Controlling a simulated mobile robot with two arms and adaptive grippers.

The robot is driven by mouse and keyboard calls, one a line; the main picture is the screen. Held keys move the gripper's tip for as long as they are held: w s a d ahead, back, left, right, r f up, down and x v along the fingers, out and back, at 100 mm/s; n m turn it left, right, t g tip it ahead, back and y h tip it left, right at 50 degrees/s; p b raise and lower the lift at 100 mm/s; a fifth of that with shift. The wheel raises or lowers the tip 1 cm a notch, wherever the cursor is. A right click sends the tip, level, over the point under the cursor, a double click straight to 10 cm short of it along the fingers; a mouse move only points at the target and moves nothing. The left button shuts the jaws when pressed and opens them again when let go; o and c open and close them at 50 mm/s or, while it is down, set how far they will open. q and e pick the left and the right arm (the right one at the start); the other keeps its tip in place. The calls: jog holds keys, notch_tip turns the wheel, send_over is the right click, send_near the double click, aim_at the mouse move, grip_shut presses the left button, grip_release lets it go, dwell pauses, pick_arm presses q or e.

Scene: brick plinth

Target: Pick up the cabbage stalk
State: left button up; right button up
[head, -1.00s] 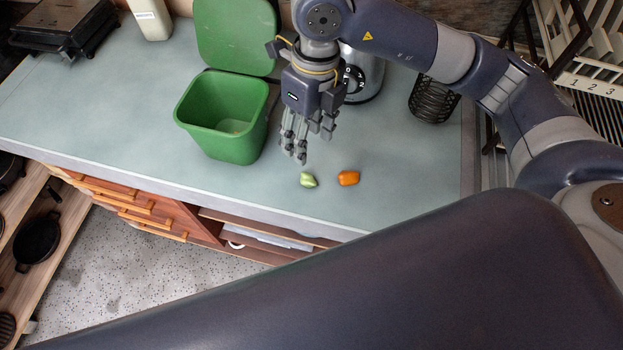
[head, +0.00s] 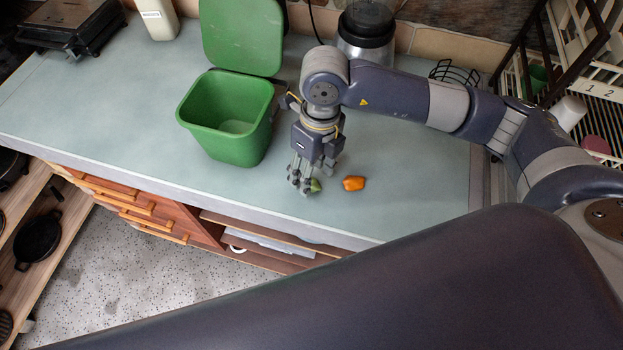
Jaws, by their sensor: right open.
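The cabbage stalk (head: 315,186) is a small pale green piece on the grey-green counter, near its front edge. My right gripper (head: 304,186) points down right at it, with its fingers open. The fingers cover the stalk's left part, so only its right side shows. I cannot tell whether the fingers touch it. My left gripper is not in view.
An orange piece (head: 354,183) lies just right of the stalk. A green bin (head: 240,150) with its lid up stands to the left. A blender (head: 366,30) is behind my right arm, and a wire rack (head: 590,70) is at the right.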

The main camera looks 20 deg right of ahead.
aim_at(313, 185)
notch_tip(313, 185, down, 2)
jog(key=shift+f+p, duration=0.15)
jog(key=shift+p, duration=0.2)
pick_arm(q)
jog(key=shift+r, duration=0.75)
pick_arm(e)
jog(key=shift+f, duration=0.5)
jog(key=shift+c, duration=0.4)
jog(key=c, duration=0.8)
jog(key=shift+c, duration=0.2)
jog(key=shift+r, duration=0.1)
